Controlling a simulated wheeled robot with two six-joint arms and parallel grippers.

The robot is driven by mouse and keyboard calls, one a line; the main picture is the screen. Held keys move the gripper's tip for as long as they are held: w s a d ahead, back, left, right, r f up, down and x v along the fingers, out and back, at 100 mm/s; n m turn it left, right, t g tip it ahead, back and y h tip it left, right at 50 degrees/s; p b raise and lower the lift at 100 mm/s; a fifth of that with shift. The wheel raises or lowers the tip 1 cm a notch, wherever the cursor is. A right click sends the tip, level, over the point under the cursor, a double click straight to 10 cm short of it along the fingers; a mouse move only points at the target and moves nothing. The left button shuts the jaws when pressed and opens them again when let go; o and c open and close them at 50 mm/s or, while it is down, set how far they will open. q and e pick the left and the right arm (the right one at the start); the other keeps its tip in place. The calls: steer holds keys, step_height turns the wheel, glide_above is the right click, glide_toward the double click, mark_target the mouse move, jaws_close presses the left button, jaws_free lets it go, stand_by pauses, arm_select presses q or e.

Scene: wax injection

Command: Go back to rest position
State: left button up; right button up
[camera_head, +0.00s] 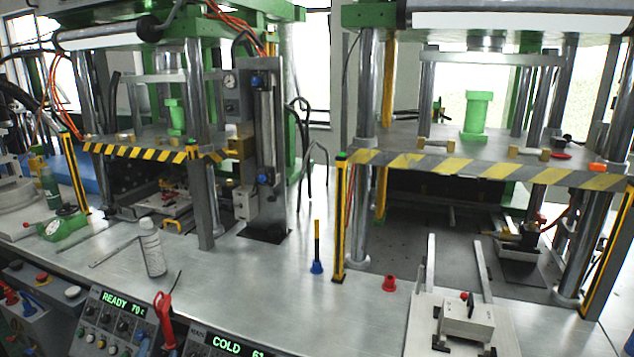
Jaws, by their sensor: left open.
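I cannot make out either of my grippers or arms in the head view. The place in front of me is a metal workbench (290,285) with two green-framed presses standing on it. The left press has a striped plate edge (140,152), and the right press has a wider striped plate edge (480,167). A pale two-rail slide with a white block (467,318) lies at the front right.
Control panels with a READY display (122,303) and a COLD display (238,346) line the front edge. A red handle (164,305) rises there. The bench right of the bottle is clear.

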arm_select(q)
steer(key=s+a+f+n+g+y, duration=0.1)
steer(key=s+f+n+g+y, duration=0.1)
steer(key=s+f+n+g, duration=0.95)
steer(key=s+d+f+m+g+h, duration=0.2)
steer(key=s+d, duration=0.1)
steer(key=s, duration=0.6)
steer(key=s+d+f+m+g+h, duration=0.1)
steer(key=s+d+m+g+h, duration=0.15)
steer(key=s, duration=0.65)
step_height(320, 180, down, 30)
steer(key=a+g, duration=0.1)
steer(key=a, duration=0.1)
steer(key=s+a+f+g, duration=0.1)
steer(key=s+f, duration=1.8)
steer(key=shift+a+f, duration=0.15)
steer(key=shift+f, duration=0.2)
